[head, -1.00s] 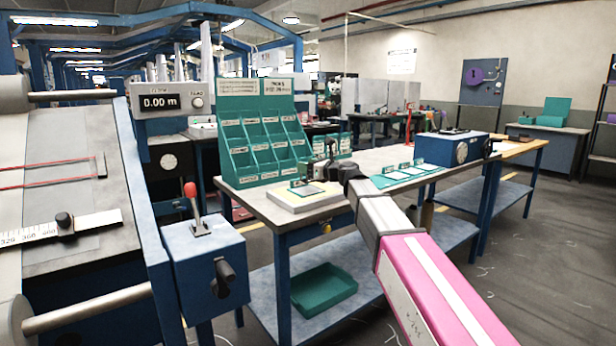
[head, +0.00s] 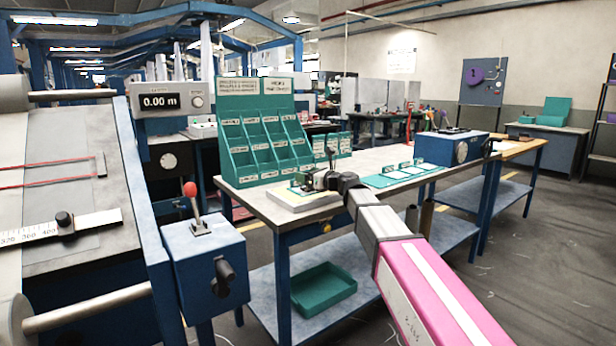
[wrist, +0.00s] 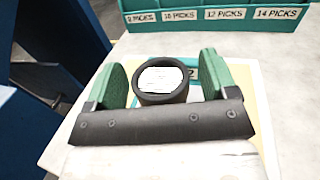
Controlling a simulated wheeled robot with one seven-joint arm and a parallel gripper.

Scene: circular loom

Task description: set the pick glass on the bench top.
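The pick glass (wrist: 162,80) is a short black cylinder with a pale round window. In the wrist view it stands between the two green fingers of my gripper (wrist: 162,84), with a narrow gap showing on either side. My gripper is open around it. In the head view my gripper (head: 314,180) is low over a pale stacked pad (head: 300,202) near the left end of the bench top (head: 280,212). The glass is too small and hidden there to make out clearly. Its base is hidden in the wrist view.
A green pick-label rack (head: 255,180) stands behind the pad. Bare bench top lies between pad and cards. A blue lever box (head: 205,262) stands at front left.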

